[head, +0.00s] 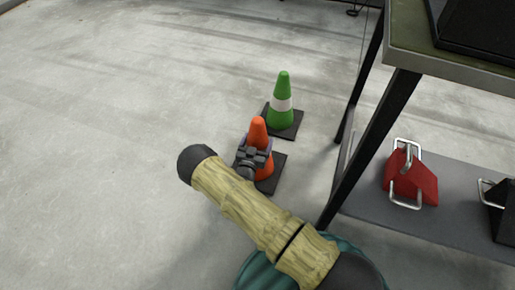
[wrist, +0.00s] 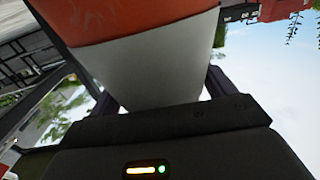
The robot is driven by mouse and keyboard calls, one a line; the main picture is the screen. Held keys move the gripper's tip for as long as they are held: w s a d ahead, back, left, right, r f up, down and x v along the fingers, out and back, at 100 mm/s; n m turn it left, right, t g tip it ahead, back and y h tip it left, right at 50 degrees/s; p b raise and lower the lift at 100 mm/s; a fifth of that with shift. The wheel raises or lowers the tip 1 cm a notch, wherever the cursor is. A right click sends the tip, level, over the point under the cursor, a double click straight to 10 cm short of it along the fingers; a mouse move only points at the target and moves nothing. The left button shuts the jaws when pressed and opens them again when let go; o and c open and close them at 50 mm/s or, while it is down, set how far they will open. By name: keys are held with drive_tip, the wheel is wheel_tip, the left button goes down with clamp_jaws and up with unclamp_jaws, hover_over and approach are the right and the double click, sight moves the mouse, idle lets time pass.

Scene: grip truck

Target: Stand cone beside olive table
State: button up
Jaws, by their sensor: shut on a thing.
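An orange cone (head: 259,135) with a pale band and a dark square base stands upright on the floor, left of the olive table (head: 446,61). My gripper (head: 257,158) is shut on the orange cone at its middle. In the wrist view the cone's white band (wrist: 150,62) lies between the two fingers (wrist: 160,88), with orange above it. A green cone (head: 281,106) with a white band and a dark base stands just behind the orange one, close to the table's legs. My forearm hides the floor in front of the orange cone. Whether its base touches the floor is hard to tell.
The table's dark legs (head: 373,137) rise right of the cones. Its lower shelf (head: 362,205) holds a red wedge-shaped block (head: 411,178) with metal handles and a dark one (head: 497,205). A black case (head: 480,28) is on top. The concrete floor (head: 110,130) at left is clear.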

wheel_tip(320, 180, down, 4)
drive_tip(key=shift+r+b, duration=0.2)
drive_tip(key=shift+b, duration=1)
drive_tip(key=o, duration=1.9)
drive_tip(key=shift+o, duration=0.2)
drive_tip(key=shift+s, duration=0.1)
drive_tip(key=p+v, duration=0.5)
drive_tip(key=v, duration=0.7)
